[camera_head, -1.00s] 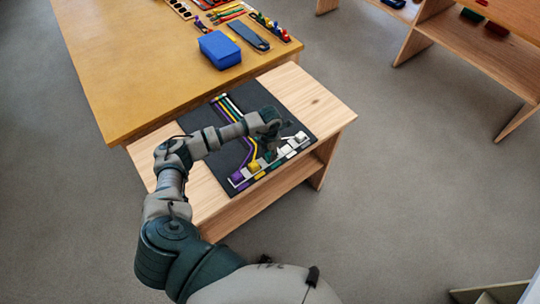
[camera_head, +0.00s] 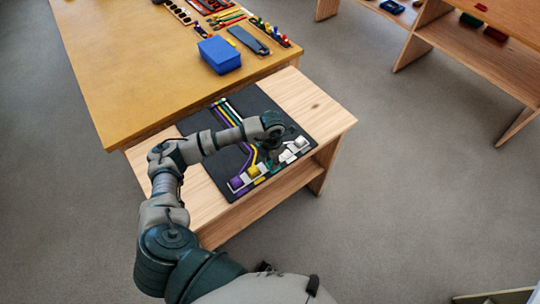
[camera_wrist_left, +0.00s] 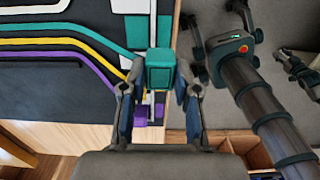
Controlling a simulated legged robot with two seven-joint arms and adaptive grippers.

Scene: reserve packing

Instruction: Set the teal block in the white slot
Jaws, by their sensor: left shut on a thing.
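The teal block (camera_wrist_left: 160,68) is held between the fingertips of my left gripper (camera_wrist_left: 158,85), which is shut on it. In the head view my left gripper (camera_head: 273,152) hangs over the dark board (camera_head: 213,123), between the yellow block and the white pieces. The gripper hides the teal block there. Pale slots line the board's near edge. Two white pieces (camera_head: 289,155) sit to the right of the gripper; I cannot tell which part is the white slot. Whether the teal block touches the board is unclear.
A purple block (camera_head: 236,183) and a yellow block (camera_head: 254,171) sit in slots left of the gripper. The board lies on a small wooden table (camera_head: 318,104). A larger table (camera_head: 125,75) behind holds a blue box (camera_head: 219,55) and several other items.

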